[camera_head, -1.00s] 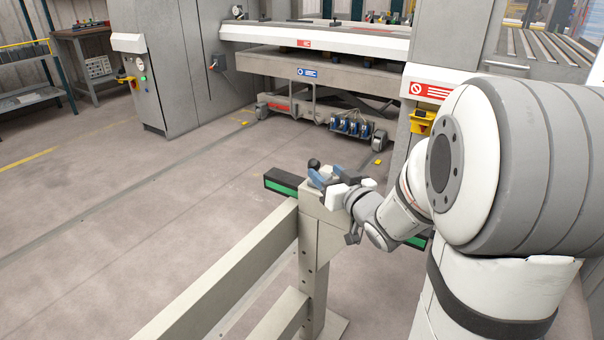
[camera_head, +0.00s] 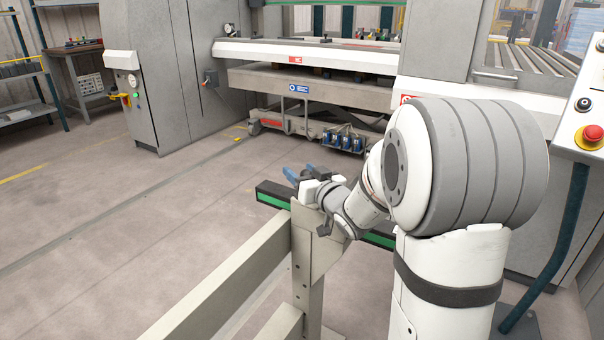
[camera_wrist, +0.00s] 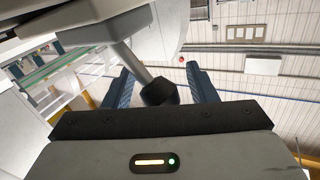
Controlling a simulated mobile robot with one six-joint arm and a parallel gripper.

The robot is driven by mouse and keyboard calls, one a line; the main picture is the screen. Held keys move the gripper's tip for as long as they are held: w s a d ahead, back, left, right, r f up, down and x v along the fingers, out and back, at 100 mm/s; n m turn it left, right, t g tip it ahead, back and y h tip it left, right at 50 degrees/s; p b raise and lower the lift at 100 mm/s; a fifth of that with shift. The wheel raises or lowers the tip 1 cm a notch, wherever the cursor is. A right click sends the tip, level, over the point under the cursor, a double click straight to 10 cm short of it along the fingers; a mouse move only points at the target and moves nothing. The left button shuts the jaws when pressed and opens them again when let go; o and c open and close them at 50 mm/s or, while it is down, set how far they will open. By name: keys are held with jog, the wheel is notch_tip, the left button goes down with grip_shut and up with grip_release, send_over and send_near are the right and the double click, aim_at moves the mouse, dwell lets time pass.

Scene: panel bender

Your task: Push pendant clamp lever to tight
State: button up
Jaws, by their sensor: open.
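The clamp lever (camera_wrist: 124,58) shows in the wrist view as a grey rod that slants down from a pale housing and ends in a black knob (camera_wrist: 160,92). My gripper (camera_wrist: 160,78) is open, with one blue finger on each side of the knob. Gaps show between the knob and both fingers, so it is not clamped. In the head view my gripper (camera_head: 299,173) is above the top of a beige post (camera_head: 305,240), and the lever cannot be made out clearly there. A control pendant (camera_head: 588,120) with a red button stands at the right edge.
A beige rail (camera_head: 225,285) runs from the post towards the front left. A dark bar with a green stripe (camera_head: 272,196) lies behind the post. The large machine (camera_head: 330,58) fills the back. Open floor (camera_head: 130,225) lies to the left.

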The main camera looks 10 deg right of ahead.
jog(key=shift+c, duration=0.4)
grip_shut()
